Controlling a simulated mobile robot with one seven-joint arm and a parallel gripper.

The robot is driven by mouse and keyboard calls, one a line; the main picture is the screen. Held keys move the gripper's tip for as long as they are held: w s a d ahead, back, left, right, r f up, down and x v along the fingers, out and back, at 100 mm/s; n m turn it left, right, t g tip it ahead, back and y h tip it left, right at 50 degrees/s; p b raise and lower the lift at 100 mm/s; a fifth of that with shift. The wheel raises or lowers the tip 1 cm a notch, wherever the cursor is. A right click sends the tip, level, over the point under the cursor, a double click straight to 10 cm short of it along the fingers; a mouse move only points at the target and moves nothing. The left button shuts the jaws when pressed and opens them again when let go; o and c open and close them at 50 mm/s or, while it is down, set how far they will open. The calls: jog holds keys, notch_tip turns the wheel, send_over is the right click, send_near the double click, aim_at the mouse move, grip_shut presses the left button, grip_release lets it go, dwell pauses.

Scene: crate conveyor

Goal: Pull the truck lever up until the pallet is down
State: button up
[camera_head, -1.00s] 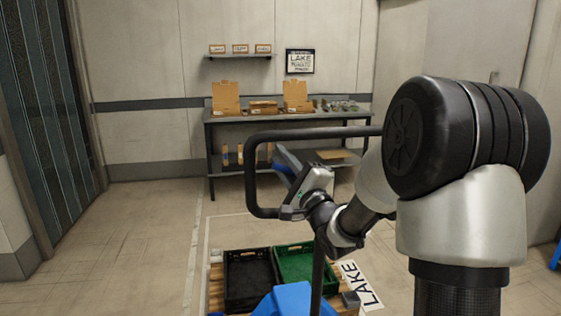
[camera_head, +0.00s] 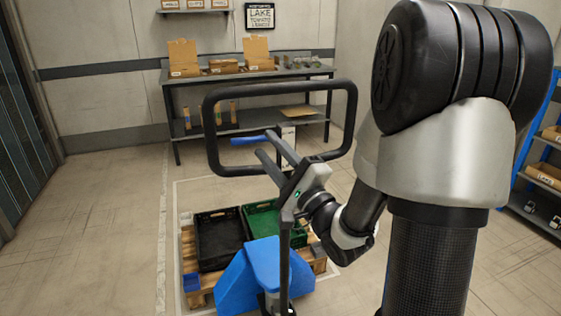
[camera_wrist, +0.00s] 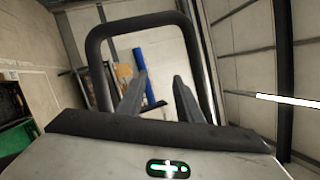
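The pallet truck (camera_head: 262,265) is blue, with a black looped handle (camera_head: 213,140) on an upright shaft. A short blue lever (camera_head: 247,141) shows inside the loop; it also shows in the wrist view (camera_wrist: 139,62), beside and beyond the left finger. My gripper (camera_head: 265,144) is at the loop, its two dark fingers spread with a gap between them, as the wrist view also shows (camera_wrist: 160,77). The fingers are close to the lever; I cannot tell if they touch it. The wooden pallet (camera_head: 189,245) is beyond the truck's body; its height off the floor is unclear.
A black crate (camera_head: 220,215) and a green crate (camera_head: 262,205) stand side by side on the pallet. A workbench (camera_head: 290,73) with cardboard boxes is at the back wall. A blue shelf rack (camera_head: 530,140) is at right. The floor at left is clear.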

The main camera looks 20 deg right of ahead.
jog(key=shift+b+v, duration=2.2)
jog(key=shift+b, duration=1.2)
